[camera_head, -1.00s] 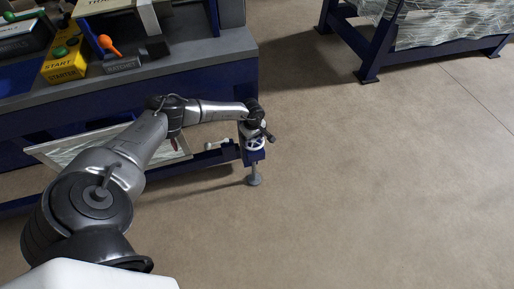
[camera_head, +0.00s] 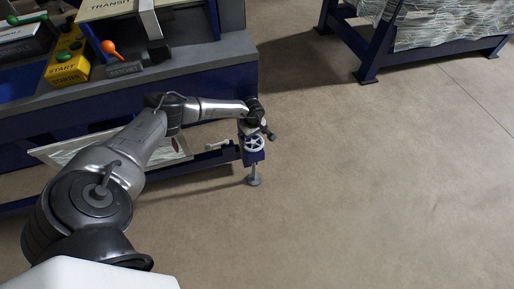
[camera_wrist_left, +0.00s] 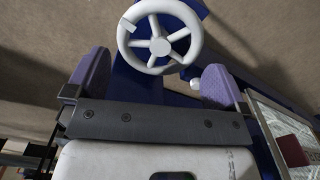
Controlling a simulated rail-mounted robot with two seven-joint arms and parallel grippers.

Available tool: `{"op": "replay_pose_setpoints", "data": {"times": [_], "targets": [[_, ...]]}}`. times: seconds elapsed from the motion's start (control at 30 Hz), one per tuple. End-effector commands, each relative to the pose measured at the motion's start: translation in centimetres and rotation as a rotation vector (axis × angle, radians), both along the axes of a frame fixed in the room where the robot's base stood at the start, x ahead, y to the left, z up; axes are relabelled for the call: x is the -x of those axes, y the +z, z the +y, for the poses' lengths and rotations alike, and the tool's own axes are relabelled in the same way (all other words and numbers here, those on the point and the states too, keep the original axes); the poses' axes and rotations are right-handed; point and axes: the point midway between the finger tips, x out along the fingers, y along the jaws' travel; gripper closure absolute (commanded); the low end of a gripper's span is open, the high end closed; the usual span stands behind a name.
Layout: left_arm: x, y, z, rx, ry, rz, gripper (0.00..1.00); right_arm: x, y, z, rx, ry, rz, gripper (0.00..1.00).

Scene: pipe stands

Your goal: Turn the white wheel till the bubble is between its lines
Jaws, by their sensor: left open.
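The white wheel (camera_head: 254,143) has several spokes and sits at the blue bench's right-hand foot. In the left wrist view the wheel (camera_wrist_left: 160,36) is ahead, past the fingertips and in line with the gap between them. My left gripper (camera_head: 262,128) is at the wheel, and its fingers look apart from the rim. In the left wrist view my left gripper (camera_wrist_left: 155,80) is open and empty, with a purple pad on either side. I cannot make out the bubble or its lines. My right gripper is not in view.
A metal foot (camera_head: 254,180) stands below the wheel. Another blue stand (camera_head: 370,55) is at the upper right. The floor (camera_head: 370,190) to the right is clear.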

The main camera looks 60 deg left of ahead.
Motion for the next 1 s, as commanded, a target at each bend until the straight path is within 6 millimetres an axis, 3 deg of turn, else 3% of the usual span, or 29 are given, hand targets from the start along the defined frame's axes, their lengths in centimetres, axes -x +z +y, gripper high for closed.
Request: {"op": "replay_pose_setpoints", "data": {"times": [0.3, 0.63, 1.0], "targets": [[0.0, -0.2, 0.0, 0.0, -0.155, 0.0, 0.0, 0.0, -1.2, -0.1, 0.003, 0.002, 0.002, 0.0], [0.0, -0.3, 0.0, 0.0, -0.151, 0.0, 0.0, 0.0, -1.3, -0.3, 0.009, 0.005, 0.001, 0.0], [0.0, -2.1, 0.0, 0.0, -0.151, 0.0, 0.0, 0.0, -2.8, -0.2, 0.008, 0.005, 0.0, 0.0]]}}
